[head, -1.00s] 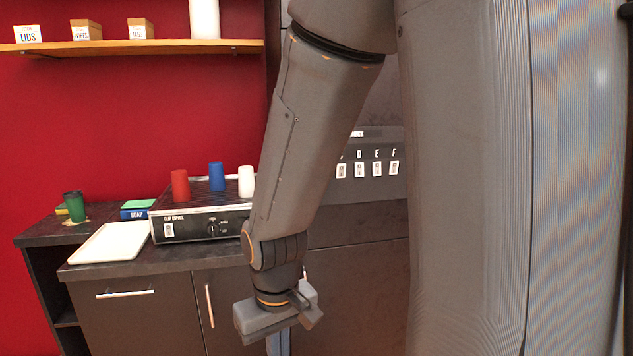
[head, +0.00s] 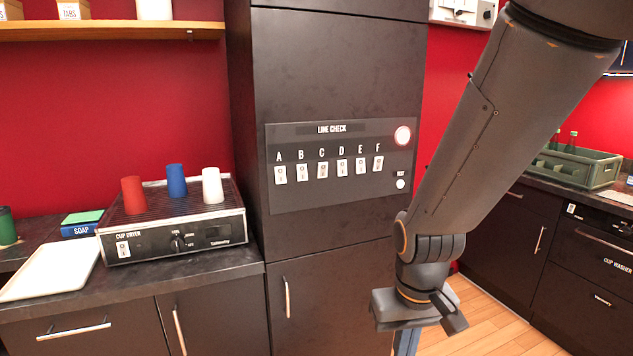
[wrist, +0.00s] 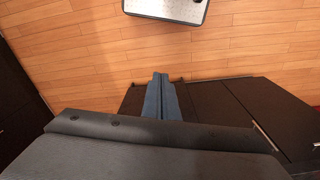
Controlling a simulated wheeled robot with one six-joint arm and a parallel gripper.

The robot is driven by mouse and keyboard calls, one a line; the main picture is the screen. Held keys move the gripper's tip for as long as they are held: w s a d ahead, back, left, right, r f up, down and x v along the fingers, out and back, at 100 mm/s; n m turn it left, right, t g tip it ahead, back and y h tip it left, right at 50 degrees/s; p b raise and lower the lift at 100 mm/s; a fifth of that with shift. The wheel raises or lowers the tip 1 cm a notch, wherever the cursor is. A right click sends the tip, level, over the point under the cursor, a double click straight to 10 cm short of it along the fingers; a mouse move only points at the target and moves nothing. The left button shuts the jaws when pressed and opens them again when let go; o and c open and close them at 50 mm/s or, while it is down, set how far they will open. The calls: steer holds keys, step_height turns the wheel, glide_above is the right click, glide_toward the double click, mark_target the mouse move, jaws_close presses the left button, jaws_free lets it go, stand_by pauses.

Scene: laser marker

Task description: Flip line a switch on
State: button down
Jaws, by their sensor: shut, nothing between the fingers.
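The line check panel (head: 335,197) is on the front of a tall dark cabinet in the head view. Its row of white rocker switches is labelled A to F. The line A switch (head: 280,174) is the leftmost; its rocker position is too small to tell. My gripper (wrist: 160,80) points down toward the floor in the wrist view, its blue fingers together and empty. In the head view, it is low and right of the panel, well apart from switch A, with its fingers mostly hidden by my wrist.
A round lamp (head: 402,135) glows at the panel's upper right, above a round white button (head: 401,183). Left of the cabinet, a cup dryer (head: 170,243) carries red, blue and white cups. A white tray (head: 48,270) lies beside it. A green crate (head: 590,172) stands on the right counter.

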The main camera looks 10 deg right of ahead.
steer(key=w+a+r+n+t+y+p, duration=0.1)
steer(key=w+a+r+n+t+p, duration=0.25)
steer(key=w+n, duration=0.3)
steer(key=w+a+r+n+t+p, duration=0.3)
steer(key=w+a+r+n+t, duration=0.15)
steer(key=w, duration=0.35)
steer(key=w+a+r+n+t+y+p, duration=0.1)
steer(key=w+a+r+n+t+p, duration=0.1)
steer(key=r, duration=0.5)
steer(key=w+a+r+n+t+y+p, duration=0.2)
steer(key=a+r+n+t, duration=0.2)
steer(key=a+r+n, duration=0.2)
step_height(320, 180, up, 2)
steer(key=shift+w+r+n+t, duration=0.3)
steer(key=shift+n+t, duration=0.1)
steer(key=shift+n, duration=0.7)
